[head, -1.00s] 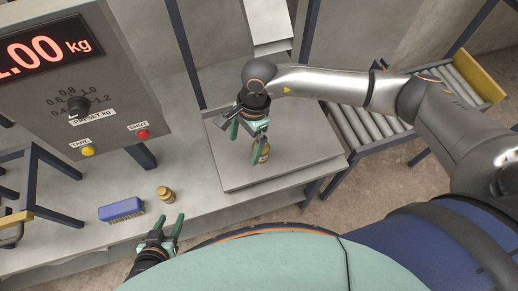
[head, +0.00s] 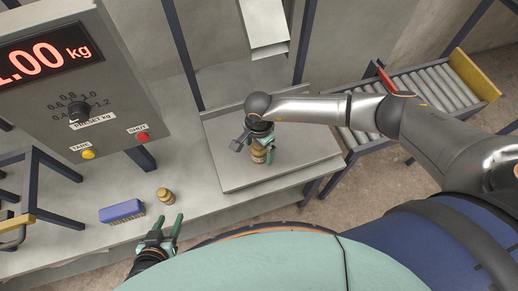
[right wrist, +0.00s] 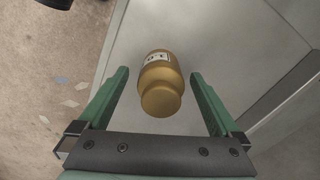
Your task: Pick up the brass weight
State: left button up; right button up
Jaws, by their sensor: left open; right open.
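A brass weight (head: 259,153) stands on the grey scale platform (head: 235,178). The right wrist view shows the same weight (right wrist: 160,85), with a white label on its body, between my right fingers. My right gripper (head: 263,154) is open over the platform, one finger on each side of the weight. In the wrist view (right wrist: 160,73) a gap shows between the weight and each finger. A second, smaller-looking brass weight (head: 165,195) stands on the bench to the left. My left gripper (head: 168,233) is open and empty near the bench's front edge.
A blue brush (head: 121,211) lies on the bench (head: 60,240). The control box (head: 75,75) shows a partly cut-off 1.00 kg, with a knob, a yellow button and a red button. A chute (head: 264,25) hangs behind the platform. A roller conveyor (head: 420,95) stands at the right.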

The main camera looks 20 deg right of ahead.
jog(key=shift+f, duration=0.8)
grip_shut()
dwell(0.4)
